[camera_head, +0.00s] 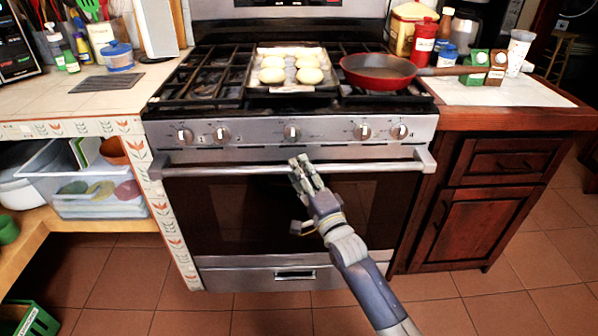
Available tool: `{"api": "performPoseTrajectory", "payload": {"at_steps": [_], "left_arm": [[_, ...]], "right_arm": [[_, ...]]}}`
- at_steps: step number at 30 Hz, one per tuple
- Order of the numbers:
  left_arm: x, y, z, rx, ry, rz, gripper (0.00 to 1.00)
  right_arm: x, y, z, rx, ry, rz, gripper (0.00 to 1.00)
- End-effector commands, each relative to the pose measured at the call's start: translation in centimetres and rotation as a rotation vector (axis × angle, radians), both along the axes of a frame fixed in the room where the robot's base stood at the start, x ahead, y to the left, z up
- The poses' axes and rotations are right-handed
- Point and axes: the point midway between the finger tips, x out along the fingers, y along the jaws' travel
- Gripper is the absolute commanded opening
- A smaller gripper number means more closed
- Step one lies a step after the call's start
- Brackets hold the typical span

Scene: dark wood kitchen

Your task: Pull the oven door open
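The oven door (225,212) is a dark glass panel in a steel frame, and it is closed. Its long silver handle (215,171) runs across the top of the door, below the row of knobs. My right gripper (299,162) is at the middle of the handle, its fingertips overlapping the bar. Whether the fingers close around the bar or only rest in front of it cannot be told. My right forearm hides part of the door's lower right. My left gripper is not in view.
A baking tray (255,80) with several pale buns and a red pan (378,72) sit on the stovetop. Open shelves with a plastic bin (95,205) stand on the left, a wooden cabinet (482,222) on the right. The tiled floor before the oven looks clear.

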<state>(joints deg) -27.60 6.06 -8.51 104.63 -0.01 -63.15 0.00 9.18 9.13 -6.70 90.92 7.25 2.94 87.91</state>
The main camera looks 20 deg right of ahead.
Motion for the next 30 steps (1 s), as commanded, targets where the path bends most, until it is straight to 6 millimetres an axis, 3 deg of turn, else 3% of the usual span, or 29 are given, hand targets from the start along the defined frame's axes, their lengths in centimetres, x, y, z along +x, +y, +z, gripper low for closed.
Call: {"api": "performPoseTrajectory", "payload": {"at_steps": [13,18,19,30], "left_arm": [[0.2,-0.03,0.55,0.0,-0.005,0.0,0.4],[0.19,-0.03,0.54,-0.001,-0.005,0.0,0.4],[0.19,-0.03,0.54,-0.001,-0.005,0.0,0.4],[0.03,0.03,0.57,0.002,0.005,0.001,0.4]], "right_arm": [[1.09,0.15,0.24,0.001,0.0,0.0,0.39],[1.08,0.14,0.24,0.001,0.0,0.0,0.02],[1.08,0.14,0.24,0.001,0.0,0.0,0.0],[0.83,0.01,-0.04,-0.002,-0.007,0.0,0.0]]}}
